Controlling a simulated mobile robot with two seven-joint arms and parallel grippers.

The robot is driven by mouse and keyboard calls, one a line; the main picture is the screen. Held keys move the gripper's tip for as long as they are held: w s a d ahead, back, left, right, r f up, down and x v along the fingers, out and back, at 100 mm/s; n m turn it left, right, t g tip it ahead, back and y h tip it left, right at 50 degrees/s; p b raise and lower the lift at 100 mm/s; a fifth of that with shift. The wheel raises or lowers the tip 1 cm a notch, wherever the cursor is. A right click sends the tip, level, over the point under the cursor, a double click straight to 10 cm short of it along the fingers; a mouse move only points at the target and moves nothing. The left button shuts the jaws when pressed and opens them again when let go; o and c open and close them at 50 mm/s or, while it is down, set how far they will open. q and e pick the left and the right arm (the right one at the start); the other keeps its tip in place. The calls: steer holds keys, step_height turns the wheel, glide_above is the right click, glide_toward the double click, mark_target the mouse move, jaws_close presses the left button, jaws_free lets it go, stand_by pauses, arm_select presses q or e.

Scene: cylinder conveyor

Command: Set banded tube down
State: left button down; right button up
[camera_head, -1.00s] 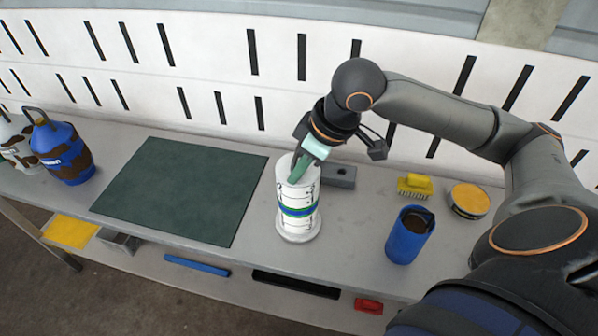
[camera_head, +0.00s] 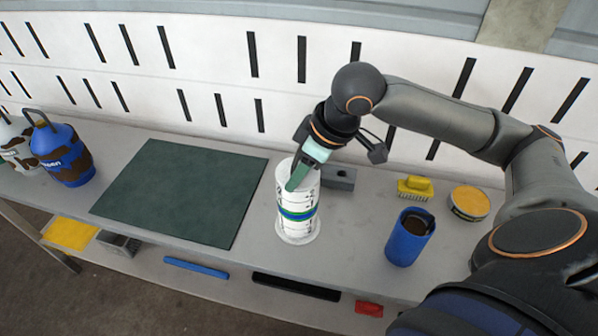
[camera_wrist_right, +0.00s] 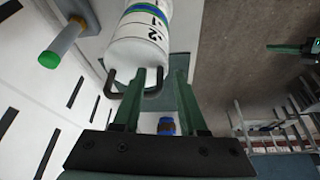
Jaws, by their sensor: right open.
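The banded tube (camera_head: 297,213) is a white cylinder with blue and green bands and dark marks, upright on the grey bench just right of the dark green mat. It also shows in the right wrist view (camera_wrist_right: 139,48), beyond the fingertips. My right gripper (camera_head: 298,180) is open at the tube's top, with a green finger overlapping the upper rim in the head view. In the wrist view its two green fingers (camera_wrist_right: 157,85) stand apart near the tube's top end. Contact between fingers and tube cannot be told.
The dark green mat (camera_head: 180,192) is bare. A grey block (camera_head: 340,177) stands behind the tube. A blue mug (camera_head: 409,238), yellow brush (camera_head: 415,188) and round yellow-topped tin (camera_head: 469,201) stand to the right. A blue jug (camera_head: 62,153) stands at far left.

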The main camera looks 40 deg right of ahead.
steer(key=p+v, duration=0.2)
steer(key=v, duration=0.9)
steer(key=shift+r, duration=0.4)
steer(key=shift+s, duration=0.1)
